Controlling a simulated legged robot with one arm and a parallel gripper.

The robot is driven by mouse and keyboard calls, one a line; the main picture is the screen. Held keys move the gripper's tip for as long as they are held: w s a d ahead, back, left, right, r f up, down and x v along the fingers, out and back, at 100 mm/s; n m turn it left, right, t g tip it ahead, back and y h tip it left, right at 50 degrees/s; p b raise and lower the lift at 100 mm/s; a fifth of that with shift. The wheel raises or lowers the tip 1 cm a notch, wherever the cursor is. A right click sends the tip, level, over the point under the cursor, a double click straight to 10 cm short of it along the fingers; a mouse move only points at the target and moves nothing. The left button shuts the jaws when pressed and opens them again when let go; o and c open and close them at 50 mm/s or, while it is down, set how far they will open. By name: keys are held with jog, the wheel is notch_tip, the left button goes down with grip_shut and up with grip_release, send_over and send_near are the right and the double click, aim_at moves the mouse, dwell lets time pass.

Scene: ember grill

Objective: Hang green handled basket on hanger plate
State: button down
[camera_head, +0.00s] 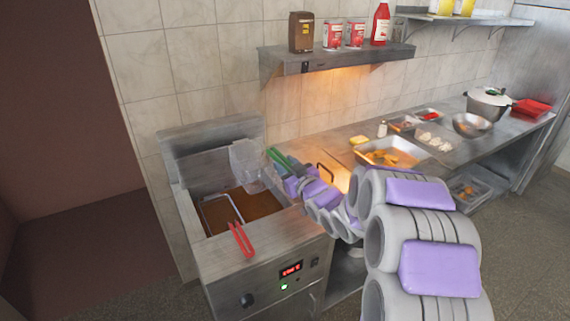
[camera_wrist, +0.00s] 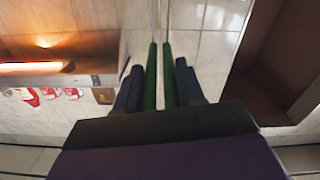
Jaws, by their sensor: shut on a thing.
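The green handled basket (camera_head: 246,162) is a wire-mesh basket, raised over the right back part of the fryer, close to the upright metal back plate (camera_head: 205,140), probably the hanger plate. Whether it touches the plate cannot be told. My gripper (camera_head: 288,168) is shut on its green handle (camera_head: 277,157). In the wrist view the two green handle bars (camera_wrist: 159,75) run between the dark fingers of my gripper (camera_wrist: 158,88). The basket's body is not clear there, and its hook is not discernible.
A red handled basket (camera_head: 240,240) sits in the left of the fryer's oil (camera_head: 240,205). A shelf (camera_head: 335,58) with cans and bottles hangs above right. A steel counter (camera_head: 330,150) with food trays extends right. Open floor lies left of the fryer.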

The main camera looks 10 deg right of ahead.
jog(key=shift+d+f, duration=0.25)
jog(key=shift+d, duration=0.4)
jog(key=shift+a, duration=0.5)
jog(key=c, duration=0.9)
grip_release()
jog(key=shift+a+f, duration=0.1)
jog(key=o, duration=0.3)
jog(key=shift+d, duration=0.4)
jog(key=shift+a, duration=0.1)
